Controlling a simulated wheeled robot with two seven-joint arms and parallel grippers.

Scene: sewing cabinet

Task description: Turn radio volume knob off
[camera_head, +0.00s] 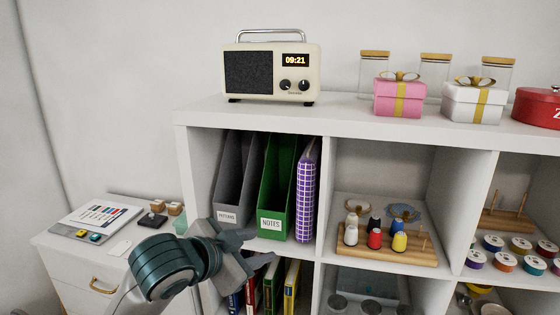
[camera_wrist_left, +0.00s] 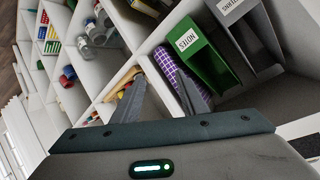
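The cream radio (camera_head: 270,72) stands upright on top of the white shelf unit. Its black speaker grille is on the left, and a lit display reads 09:21 at the upper right. My left gripper (camera_head: 262,248) is below and in front of the radio, by the shelf's left compartments, well apart from the knobs. In the left wrist view its two fingers (camera_wrist_left: 158,98) are spread with nothing between them. The radio is not in the left wrist view. My right gripper is not in view.
On the shelf top (camera_head: 345,115), a pink gift box (camera_head: 399,97), a white gift box (camera_head: 473,102), glass jars and a red tin (camera_head: 540,106) stand right of the radio. Space above the shelf is free.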

